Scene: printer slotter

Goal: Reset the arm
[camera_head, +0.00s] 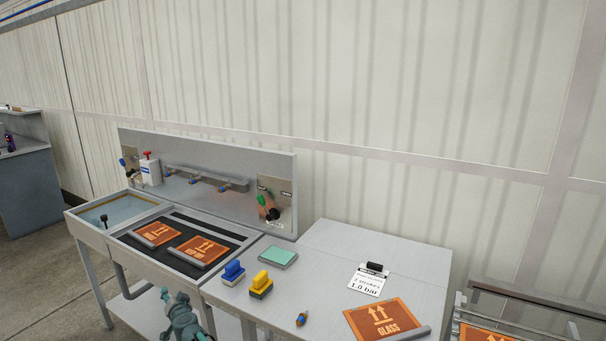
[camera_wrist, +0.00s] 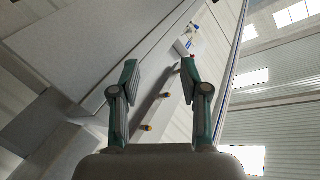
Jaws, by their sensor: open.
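My gripper shows in the wrist view (camera_wrist: 158,72) with its two green and grey fingers apart and nothing between them. In the wrist view a grey panel with several small brass-tipped fittings lies beyond the fingers. In the head view part of my teal arm (camera_head: 180,315) shows at the bottom, in front of the bench's front edge. It is apart from the objects on the worktop. The fingertips cannot be made out in the head view.
The bench holds a shallow sink (camera_head: 125,212), a black recess with two orange boards (camera_head: 200,250), blue (camera_head: 233,272) and yellow (camera_head: 261,284) blocks, a green pad (camera_head: 278,257), a sign (camera_head: 369,282) and an orange "GLASS" board (camera_head: 386,319). A backboard (camera_head: 275,165) carries fittings. Bare worktop lies mid-right.

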